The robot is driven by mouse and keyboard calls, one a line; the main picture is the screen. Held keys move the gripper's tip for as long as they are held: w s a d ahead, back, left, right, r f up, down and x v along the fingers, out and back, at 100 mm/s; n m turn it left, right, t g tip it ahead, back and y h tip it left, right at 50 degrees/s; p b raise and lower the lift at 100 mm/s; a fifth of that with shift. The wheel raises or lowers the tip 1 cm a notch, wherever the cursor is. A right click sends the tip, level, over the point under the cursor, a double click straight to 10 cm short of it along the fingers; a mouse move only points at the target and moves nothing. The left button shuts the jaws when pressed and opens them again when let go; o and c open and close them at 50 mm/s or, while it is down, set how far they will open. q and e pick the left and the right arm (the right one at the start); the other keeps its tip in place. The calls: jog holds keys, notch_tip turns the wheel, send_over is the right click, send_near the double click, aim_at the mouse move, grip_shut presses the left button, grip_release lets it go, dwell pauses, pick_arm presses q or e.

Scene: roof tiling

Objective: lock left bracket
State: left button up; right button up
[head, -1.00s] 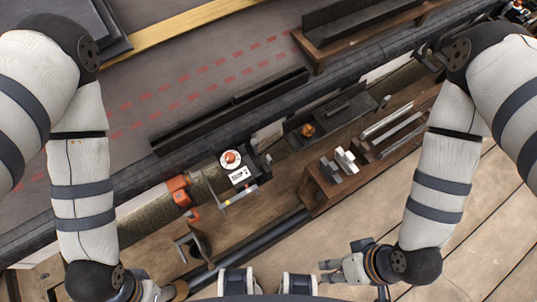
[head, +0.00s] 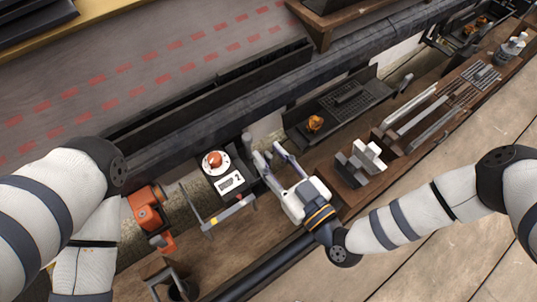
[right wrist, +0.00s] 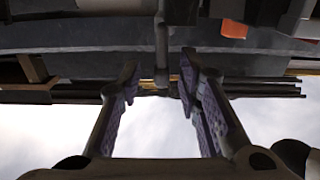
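My right gripper (head: 269,153) is over the bench, just right of a white panel (head: 230,182) with a red knob and a "2". Its two fingers are apart. In the right wrist view, the open fingers (right wrist: 158,70) stand on either side of a grey upright bar (right wrist: 162,45), with gaps on both sides. A small grey lever (head: 247,141) stands beside the panel, close to the left fingertip; I cannot tell whether they touch. I cannot tell for certain which part is the left bracket.
An orange clamp (head: 146,208) sits left of the panel. A dark tray (head: 335,108) with an orange piece lies to the right, with a second grey lever (head: 405,82) at its end. A wooden rack (head: 352,197) holds grey blocks and bars.

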jog(key=shift+w+a, duration=0.45)
jog(key=shift+w, duration=0.05)
grip_shut()
pick_arm(q)
jog(key=shift+s+f, duration=0.1)
